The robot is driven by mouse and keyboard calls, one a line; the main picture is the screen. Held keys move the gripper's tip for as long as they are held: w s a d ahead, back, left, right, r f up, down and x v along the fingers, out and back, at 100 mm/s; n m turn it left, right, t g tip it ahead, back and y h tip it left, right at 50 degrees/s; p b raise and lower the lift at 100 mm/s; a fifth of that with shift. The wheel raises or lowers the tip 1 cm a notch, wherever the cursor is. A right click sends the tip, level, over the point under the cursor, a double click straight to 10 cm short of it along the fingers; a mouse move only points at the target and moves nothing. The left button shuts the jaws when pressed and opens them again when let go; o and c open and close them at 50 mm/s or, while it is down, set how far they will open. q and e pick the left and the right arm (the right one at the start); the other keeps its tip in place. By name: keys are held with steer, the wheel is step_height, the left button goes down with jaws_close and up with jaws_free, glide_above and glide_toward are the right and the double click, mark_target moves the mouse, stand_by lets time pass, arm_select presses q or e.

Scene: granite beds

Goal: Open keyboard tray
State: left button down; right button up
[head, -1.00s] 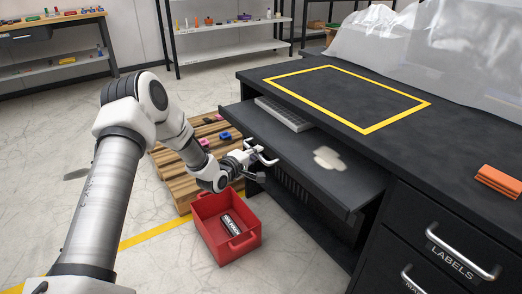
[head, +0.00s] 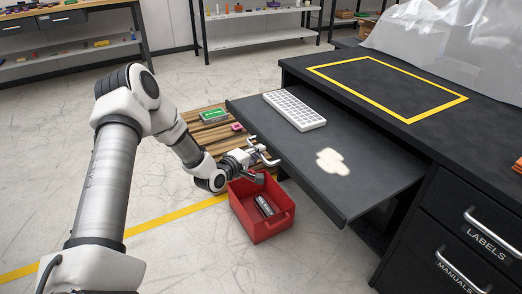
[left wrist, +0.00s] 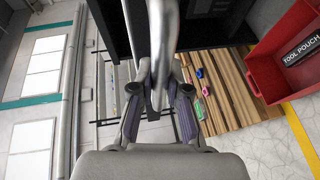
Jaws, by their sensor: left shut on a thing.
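The black keyboard tray (head: 365,182) stands well out from under the dark desk top (head: 390,82). A white keyboard (head: 295,111) lies on it near the far end, beside a pale patch (head: 331,161). My left gripper (head: 258,160) is at the tray's front edge, shut on its metal handle (head: 268,157). In the left wrist view, the curved handle (left wrist: 164,35) runs between the fingers of the left gripper (left wrist: 160,95). The fingers partly hide the handle in both views. My right gripper is not in view.
A red crate (head: 284,221) with a dark tool pouch (head: 264,205) stands on the floor just below my left gripper. A wooden pallet (head: 205,134) with small items is behind it. Drawers labelled LABELS (head: 487,240) are at the right. Floor at lower left is clear.

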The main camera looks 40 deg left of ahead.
arm_select(q)
steer(key=c, duration=1.1)
jaws_free()
steer(key=shift+c, duration=0.2)
steer(key=s+r, duration=0.1)
steer(key=s, duration=0.6)
steer(key=shift+s+r, duration=0.15)
steer(key=shift+r, duration=0.05)
